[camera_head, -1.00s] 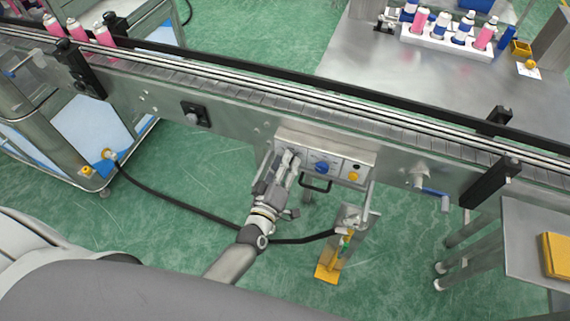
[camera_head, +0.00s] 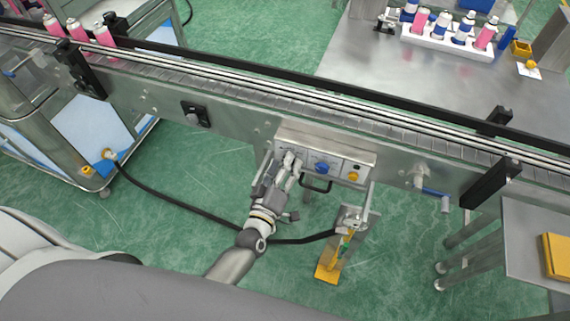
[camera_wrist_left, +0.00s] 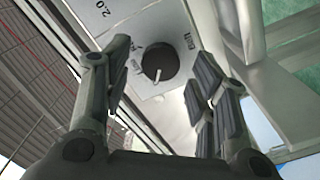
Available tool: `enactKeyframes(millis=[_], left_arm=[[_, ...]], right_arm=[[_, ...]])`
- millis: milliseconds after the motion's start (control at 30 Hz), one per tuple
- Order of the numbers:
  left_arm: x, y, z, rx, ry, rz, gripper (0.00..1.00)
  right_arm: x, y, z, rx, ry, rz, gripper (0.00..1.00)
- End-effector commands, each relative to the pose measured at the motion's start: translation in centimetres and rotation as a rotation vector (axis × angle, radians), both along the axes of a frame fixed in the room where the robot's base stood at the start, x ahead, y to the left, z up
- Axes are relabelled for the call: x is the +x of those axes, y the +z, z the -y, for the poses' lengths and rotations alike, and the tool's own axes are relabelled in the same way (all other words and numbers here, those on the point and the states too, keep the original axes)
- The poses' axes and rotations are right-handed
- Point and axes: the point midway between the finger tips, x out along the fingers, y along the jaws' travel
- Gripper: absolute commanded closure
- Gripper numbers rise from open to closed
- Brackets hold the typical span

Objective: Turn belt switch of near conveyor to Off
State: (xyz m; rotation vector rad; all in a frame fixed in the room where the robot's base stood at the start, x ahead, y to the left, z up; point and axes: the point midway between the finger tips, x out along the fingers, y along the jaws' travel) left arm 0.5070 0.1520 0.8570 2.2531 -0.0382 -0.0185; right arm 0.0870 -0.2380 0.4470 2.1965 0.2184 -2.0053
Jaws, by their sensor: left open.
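The near conveyor (camera_head: 235,129) runs across the head view, with a control box (camera_head: 306,143) on its near side. My left gripper (camera_head: 289,163) is at the left end of the box, in front of its face. In the left wrist view a round black knob (camera_wrist_left: 160,62) sits on a light panel, between and beyond the fingers of my open left gripper (camera_wrist_left: 162,85). The fingers look apart from the knob. Small printed labels surround the knob. In the head view this knob is hidden behind my gripper. My right gripper is not in view.
A blue knob (camera_head: 322,168) and a yellow button (camera_head: 353,176) sit right of my gripper on the box. A black handle (camera_head: 316,186) is below. A yellow foot pedal (camera_head: 328,272) and black hose (camera_head: 185,207) are on the floor. Pink cans (camera_head: 103,36) stand on the belt.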

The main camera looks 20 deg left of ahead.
Motion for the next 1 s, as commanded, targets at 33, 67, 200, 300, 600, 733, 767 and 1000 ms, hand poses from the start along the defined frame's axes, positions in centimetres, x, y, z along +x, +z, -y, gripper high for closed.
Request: enactKeyframes(millis=[33, 67, 200, 300, 600, 733, 767, 1000], left_arm=[[-0.8, -0.2, 0.0, 0.000, 0.000, -0.004, 0.47], [-1.2, -0.2, 0.0, 0.000, 0.000, -0.004, 0.47], [-4.0, -0.2, -0.1, 0.000, -0.002, -0.005, 0.47], [-6.0, -0.2, -0.2, 0.000, -0.001, -0.005, 0.47], [-10.4, -0.1, -0.3, 0.001, -0.001, -0.002, 0.47], [-11.1, -0.1, -0.4, 0.000, -0.001, -0.002, 0.47], [-11.2, 0.0, -0.4, -0.001, 0.000, -0.001, 0.47], [-11.2, 0.0, -0.4, 0.000, -0.001, -0.001, 0.47]], right_arm=[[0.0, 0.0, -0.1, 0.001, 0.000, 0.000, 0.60], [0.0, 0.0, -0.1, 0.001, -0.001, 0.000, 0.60], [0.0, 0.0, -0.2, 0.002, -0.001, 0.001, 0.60], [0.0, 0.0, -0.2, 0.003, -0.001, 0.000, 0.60], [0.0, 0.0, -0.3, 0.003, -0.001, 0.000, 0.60], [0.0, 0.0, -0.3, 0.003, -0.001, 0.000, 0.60], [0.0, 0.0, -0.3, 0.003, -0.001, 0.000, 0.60], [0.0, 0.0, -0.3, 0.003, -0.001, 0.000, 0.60]])
